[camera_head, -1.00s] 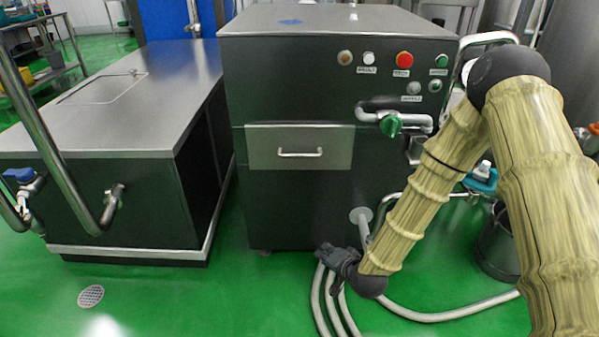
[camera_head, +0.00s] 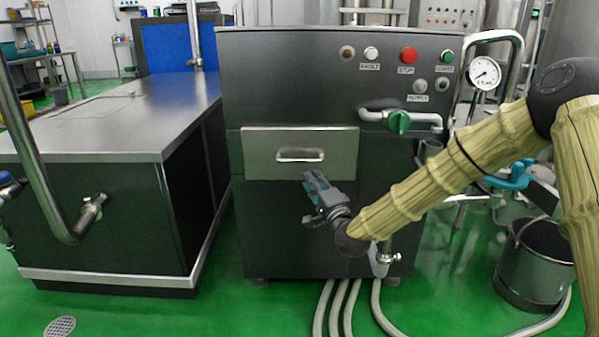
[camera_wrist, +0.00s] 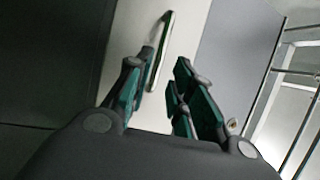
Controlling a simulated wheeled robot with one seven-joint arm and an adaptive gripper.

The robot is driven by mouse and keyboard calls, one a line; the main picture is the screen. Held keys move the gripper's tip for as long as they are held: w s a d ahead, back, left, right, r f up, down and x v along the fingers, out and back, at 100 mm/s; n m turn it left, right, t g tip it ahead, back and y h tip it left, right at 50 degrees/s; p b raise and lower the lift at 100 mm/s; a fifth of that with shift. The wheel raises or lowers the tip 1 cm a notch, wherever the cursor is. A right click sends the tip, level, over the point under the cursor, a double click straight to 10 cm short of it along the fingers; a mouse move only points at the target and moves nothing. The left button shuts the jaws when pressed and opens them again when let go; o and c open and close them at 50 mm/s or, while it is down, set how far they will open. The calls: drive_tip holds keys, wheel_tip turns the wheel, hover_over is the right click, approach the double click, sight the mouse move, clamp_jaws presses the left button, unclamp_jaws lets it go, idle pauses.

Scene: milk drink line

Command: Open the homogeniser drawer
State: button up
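The homogeniser (camera_head: 300,225) is a dark box-shaped machine in the middle of the head view. Its drawer (camera_head: 262,150) has a light steel front and looks shut, flush with the machine. A bar handle (camera_head: 300,156) crosses the drawer front. My gripper (camera_head: 315,180) is in front of the machine, just below and right of the handle in the head view. In the wrist view its green-padded fingers (camera_wrist: 158,100) are apart with nothing between them. The handle (camera_wrist: 160,50) shows beyond the fingertips, toward the left finger, and looks apart from them.
A green-handled valve pipe (camera_head: 400,122) sticks out right of the drawer. Buttons, including a red one (camera_head: 408,55), sit above. A steel-topped unit (camera_head: 120,115) stands left, and a bucket (camera_head: 535,265) stands right. Hoses (camera_head: 345,305) lie on the floor below.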

sight(300, 162)
drive_tip(key=shift+b+x, duration=2)
drive_tip(key=shift+x, duration=3.45)
drive_tip(key=shift+r, duration=0.15)
clamp_jaws()
